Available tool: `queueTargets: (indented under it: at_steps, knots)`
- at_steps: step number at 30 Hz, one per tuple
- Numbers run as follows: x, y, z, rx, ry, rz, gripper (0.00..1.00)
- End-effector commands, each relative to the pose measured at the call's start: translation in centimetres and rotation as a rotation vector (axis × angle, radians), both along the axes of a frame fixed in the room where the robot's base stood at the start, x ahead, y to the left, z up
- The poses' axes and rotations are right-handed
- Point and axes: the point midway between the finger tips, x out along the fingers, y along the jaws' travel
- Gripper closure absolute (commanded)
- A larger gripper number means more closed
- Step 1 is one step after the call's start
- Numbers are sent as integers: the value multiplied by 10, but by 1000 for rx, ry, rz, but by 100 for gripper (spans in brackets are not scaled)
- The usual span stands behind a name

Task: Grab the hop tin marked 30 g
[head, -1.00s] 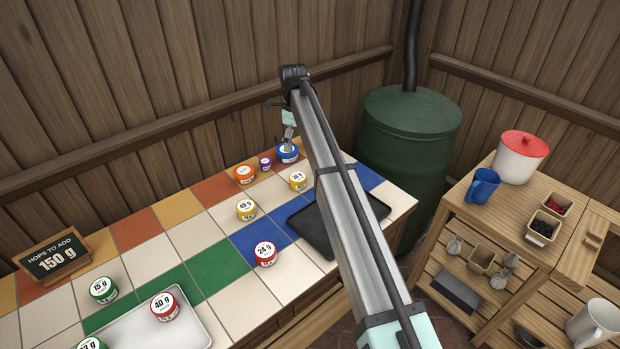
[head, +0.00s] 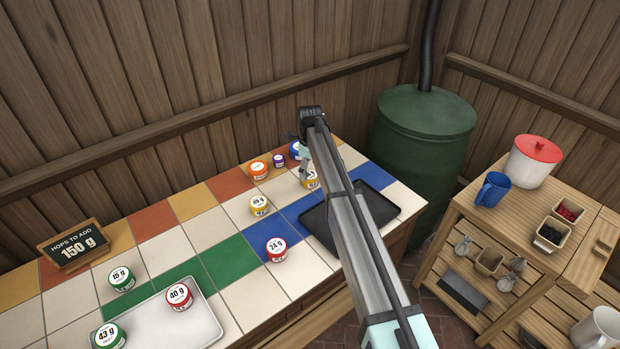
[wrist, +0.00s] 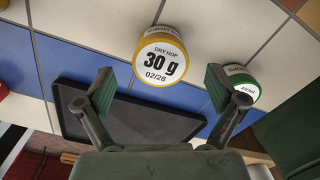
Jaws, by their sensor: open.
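The hop tin marked 30 g (wrist: 160,62), white-lidded with a yellow rim, stands on the tiled counter. In the wrist view it lies just beyond my open fingertips, roughly centred between them, with its label facing me. In the head view the yellow tin (head: 313,183) is partly hidden by my gripper (head: 305,172), which is just above it. In the wrist view my gripper (wrist: 160,90) is open and empty. A green tin (wrist: 241,82) is close to the right finger, partly covered by it; whether they touch I cannot tell.
A dark tray (head: 318,232) lies beside the tin. Orange (head: 258,171), purple (head: 279,160) and blue (head: 295,150) tins stand behind. Other tins include 24 g (head: 276,250) and 40 g (head: 179,296), the latter on a metal tray (head: 205,328). A sign (head: 72,246) reads 150 g.

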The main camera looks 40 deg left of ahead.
Motion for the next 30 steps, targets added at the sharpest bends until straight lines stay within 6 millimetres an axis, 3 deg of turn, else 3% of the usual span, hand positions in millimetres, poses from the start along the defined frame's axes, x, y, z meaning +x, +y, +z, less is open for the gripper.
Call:
queueTargets:
  at_steps: [7,14,15,20,21,30]
  knots:
    - [0,-1,-31,-1,2,1,6]
    - [1,-1,-35,0,0,1,6]
    - [1,-1,-35,0,0,1,9]
    - [1,-1,-35,-1,1,1,66]
    - [0,-1,-35,-1,1,1,70]
    - [0,-1,-35,-1,1,1,70]
